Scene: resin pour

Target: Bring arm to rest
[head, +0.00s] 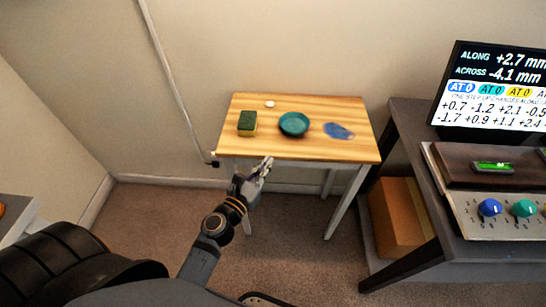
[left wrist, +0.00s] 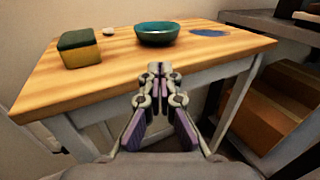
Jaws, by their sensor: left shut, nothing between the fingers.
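My left gripper (head: 265,165) is shut and empty in front of the small wooden table's near edge, in the head view. In the left wrist view its closed fingers (left wrist: 159,70) point towards the table, below a teal bowl. My left arm reaches in from the bottom of the head view. My right gripper is in neither view.
The wooden table (head: 345,151) bears a green and yellow sponge (head: 247,123), the teal bowl (head: 294,124), a blue flat patch (head: 339,131) and a small white object (head: 269,104). At right, a dark bench (head: 408,118) holds a screen (head: 492,90) and a knob panel (head: 460,205). A cardboard box (head: 399,218) sits beneath.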

